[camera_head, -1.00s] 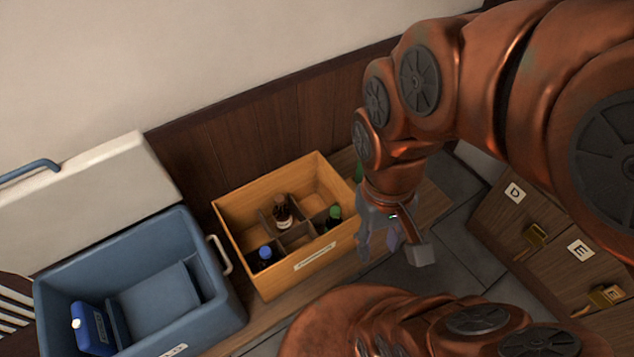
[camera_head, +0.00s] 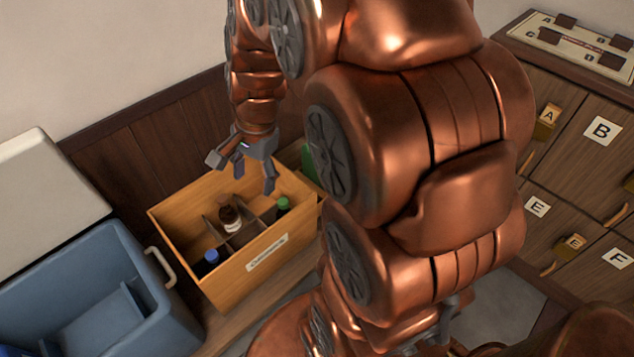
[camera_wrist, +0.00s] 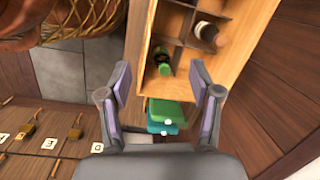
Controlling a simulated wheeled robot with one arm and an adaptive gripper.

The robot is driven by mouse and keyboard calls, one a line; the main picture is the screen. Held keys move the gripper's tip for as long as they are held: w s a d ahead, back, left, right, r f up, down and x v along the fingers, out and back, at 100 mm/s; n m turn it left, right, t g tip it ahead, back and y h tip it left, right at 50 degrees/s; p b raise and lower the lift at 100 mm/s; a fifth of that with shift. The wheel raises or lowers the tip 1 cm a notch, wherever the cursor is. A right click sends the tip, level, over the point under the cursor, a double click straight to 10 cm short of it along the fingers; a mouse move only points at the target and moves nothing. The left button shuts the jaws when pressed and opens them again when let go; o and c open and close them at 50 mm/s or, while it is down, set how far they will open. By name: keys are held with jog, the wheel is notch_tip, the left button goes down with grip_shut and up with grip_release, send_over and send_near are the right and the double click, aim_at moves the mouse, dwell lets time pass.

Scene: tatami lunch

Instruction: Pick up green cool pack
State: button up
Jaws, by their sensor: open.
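A green cool pack (camera_wrist: 168,106) shows in the wrist view just outside the wooden crate's wall, between my finger bases. A teal pack (camera_wrist: 160,128) lies against it, nearer my palm. In the head view only a green sliver (camera_head: 308,160) shows at the crate's right end, partly hidden by my arm; it appears to be the same pack. My gripper (camera_head: 243,172) is open and empty above the crate's back edge. In the wrist view my gripper (camera_wrist: 160,76) has its fingers spread wide, apart from the packs.
The wooden crate (camera_head: 238,279) has dividers, a brown bottle (camera_head: 229,218), a green-capped bottle (camera_head: 283,205) and a blue-capped bottle (camera_head: 210,258). An open blue cooler (camera_head: 185,318) stands to its left. Lettered drawers (camera_head: 585,160) are at right. A wicker basket (camera_wrist: 95,15) shows in the wrist view.

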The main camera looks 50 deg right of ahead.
jog(key=w+d+f+m+t+b, duration=0.2)
jog(key=w+d+f+m+b, duration=0.5)
jog(key=d+f+m, duration=0.5)
jog(key=m+t+h+b, duration=0.2)
jog(key=m+b, duration=0.3)
jog(key=m, duration=0.4)
send_over(315, 162)
jog(key=s+d, duration=0.1)
jog(key=d, duration=0.1)
notch_tip(315, 162, down, 9)
jog(key=shift+s+a+f, duration=0.1)
jog(key=shift+s+f, duration=0.05)
jog(key=shift+x, duration=1.3)
jog(key=b+x, duration=0.1)
jog(key=x, duration=0.4)
jog(key=shift+s+a+f, duration=0.1)
jog(key=shift+s+a, duration=0.05)
jog(key=shift+s, duration=0.05)
jog(key=shift+f+p, duration=0.25)
jog(key=shift+p, duration=0.3)
jog(key=shift+c, duration=0.3)
grip_shut()
